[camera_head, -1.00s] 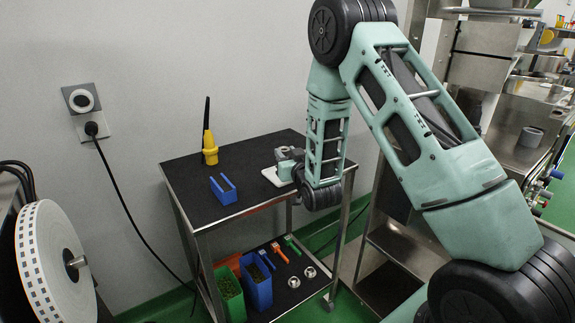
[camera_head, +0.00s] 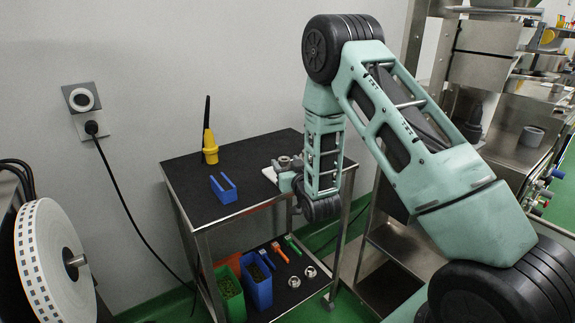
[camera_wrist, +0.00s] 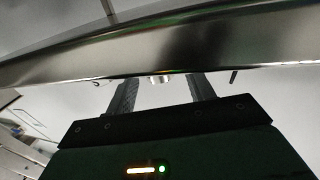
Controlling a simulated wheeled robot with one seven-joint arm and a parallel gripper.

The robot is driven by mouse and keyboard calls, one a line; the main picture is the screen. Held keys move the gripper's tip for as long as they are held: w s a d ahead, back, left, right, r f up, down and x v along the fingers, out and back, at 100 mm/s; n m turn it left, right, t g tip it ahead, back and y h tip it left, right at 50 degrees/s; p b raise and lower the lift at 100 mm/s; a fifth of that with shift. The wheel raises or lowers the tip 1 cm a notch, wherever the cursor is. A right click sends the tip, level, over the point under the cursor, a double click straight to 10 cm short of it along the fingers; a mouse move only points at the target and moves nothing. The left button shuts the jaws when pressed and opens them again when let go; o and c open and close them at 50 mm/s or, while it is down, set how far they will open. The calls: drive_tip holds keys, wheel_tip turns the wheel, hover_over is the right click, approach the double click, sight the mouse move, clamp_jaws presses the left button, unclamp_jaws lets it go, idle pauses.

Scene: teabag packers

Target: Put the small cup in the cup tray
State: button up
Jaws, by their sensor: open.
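A grey metallic round piece (camera_head: 284,161), which looks like the small cup, is on the right part of the cart's top, at a white, tray-like plate (camera_head: 269,174). My gripper (camera_head: 281,170) is right beside it and partly covers the plate. In the wrist view my gripper (camera_wrist: 163,84) has its two dark fingers wide apart. A small shiny metal piece (camera_wrist: 158,79), perhaps the cup, shows between them, partly cut off by a broad metal edge. I cannot tell whether the fingers touch it. I cannot make out the cup tray for sure.
The dark cart top (camera_head: 205,190) holds a yellow tool (camera_head: 209,145) and a blue U-shaped holder (camera_head: 223,189). On the lower shelf are a green bin (camera_head: 229,292), a blue bin (camera_head: 257,283), and two metal rings or cups (camera_head: 294,282). A metal edge (camera_wrist: 160,52) crosses the wrist view.

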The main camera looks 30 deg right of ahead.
drive_tip(key=shift+r+p, duration=0.25)
drive_tip(key=shift+p, duration=0.1)
drive_tip(key=s+a, duration=0.2)
drive_tip(key=s, duration=0.9)
drive_tip(key=s+a+r+n+g+y+p, duration=0.1)
drive_tip(key=s+a+n+g+y, duration=0.3)
drive_tip(key=a, duration=0.6)
drive_tip(key=s+a+g+y, duration=0.15)
drive_tip(key=a+g, duration=0.35)
drive_tip(key=a, duration=0.6)
drive_tip(key=s+a+r+n+g, duration=0.2)
drive_tip(key=s+r+n+g, duration=0.1)
drive_tip(key=s, duration=0.8)
drive_tip(key=s+a+r+n+g+h, duration=0.1)
drive_tip(key=s+r+g, duration=0.3)
drive_tip(key=s, duration=0.7)
drive_tip(key=shift+s+a+r+n+g, duration=0.15)
drive_tip(key=shift+s+a+n+g, duration=0.25)
drive_tip(key=shift+n+g, duration=0.45)
